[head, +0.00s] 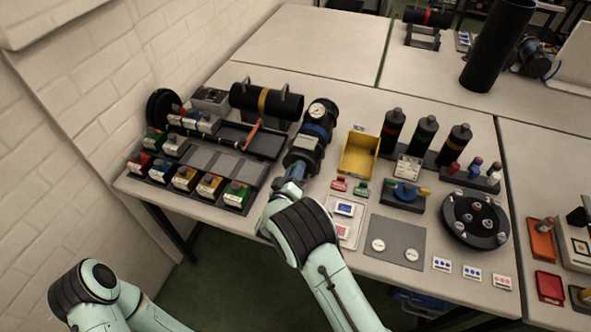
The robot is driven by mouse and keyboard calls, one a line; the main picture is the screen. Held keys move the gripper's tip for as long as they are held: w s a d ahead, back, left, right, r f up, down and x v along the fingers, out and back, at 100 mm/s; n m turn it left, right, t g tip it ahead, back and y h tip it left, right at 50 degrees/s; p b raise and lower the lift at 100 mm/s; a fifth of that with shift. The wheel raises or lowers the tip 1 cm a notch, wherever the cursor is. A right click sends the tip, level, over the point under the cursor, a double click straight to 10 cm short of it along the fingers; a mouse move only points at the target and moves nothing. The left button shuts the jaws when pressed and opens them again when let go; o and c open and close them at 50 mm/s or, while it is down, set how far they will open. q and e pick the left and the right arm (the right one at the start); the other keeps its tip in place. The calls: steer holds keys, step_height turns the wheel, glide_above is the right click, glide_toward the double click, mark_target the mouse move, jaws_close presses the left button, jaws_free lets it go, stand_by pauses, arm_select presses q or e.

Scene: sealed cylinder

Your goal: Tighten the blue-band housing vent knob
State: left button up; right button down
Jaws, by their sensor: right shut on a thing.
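The blue-band housing (317,131) is a dark cylinder with a blue band and a round white-faced gauge (317,110) at its far end. It lies on the table with its near end toward me. My right gripper (295,176) is at this near end, shut on what appears to be the vent knob. The knob is mostly hidden by the gripper and wrist, so its seating cannot be told. My left arm shows only at the lower left, and its gripper is out of view.
A yellow bin (359,153) stands right of the housing. Several coloured boxes fill the left edge. A round black carousel (474,218) and a grey mat (397,241) with white discs are at the right.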

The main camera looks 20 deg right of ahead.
steer(key=c, duration=0.9)
jaws_free()
arm_select(q)
steer(key=shift+s+f+b, duration=0.55)
steer(key=shift+f+b, duration=0.1)
steer(key=shift+f, duration=0.15)
steer(key=shift+s+f+b, duration=0.5)
steer(key=shift+f+b, duration=0.1)
steer(key=shift+f, duration=0.2)
arm_select(e)
steer(key=shift+v, duration=6.75)
